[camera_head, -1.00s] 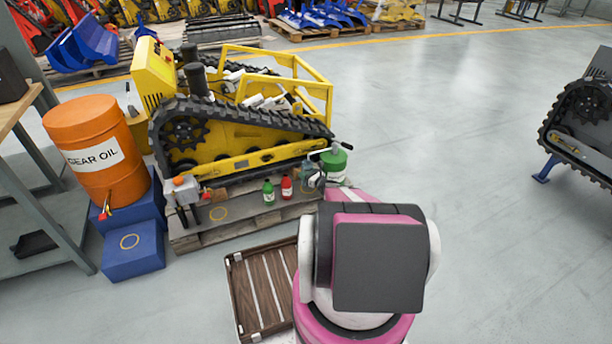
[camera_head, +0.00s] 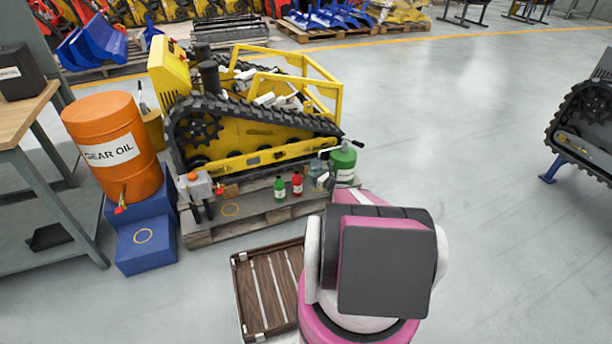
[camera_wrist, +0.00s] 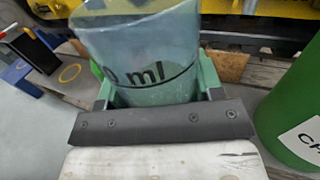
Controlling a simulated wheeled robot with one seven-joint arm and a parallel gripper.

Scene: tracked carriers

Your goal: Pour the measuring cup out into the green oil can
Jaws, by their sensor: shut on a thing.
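The measuring cup (camera_wrist: 150,50) is a clear bluish beaker with dark "ml" print, seen close in the wrist view. My gripper (camera_wrist: 156,84) is shut on it, with a green-grey finger at each side. The cup looks roughly upright; its contents cannot be made out. The green oil can (camera_wrist: 292,105) stands just right of the cup, apart from it, with a white label partly cut off by the frame. In the head view the green oil can (camera_head: 343,166) stands at the pallet's right end, and the small cup (camera_head: 319,172) is left of it. My arm hides part of this area.
A green bottle (camera_head: 279,189) and a red bottle (camera_head: 297,184) stand left of the cup on the pallet (camera_head: 255,214). The yellow tracked carrier (camera_head: 250,135) rises behind. An orange gear oil drum (camera_head: 113,145) is at left. A wooden crate (camera_head: 268,290) lies in front.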

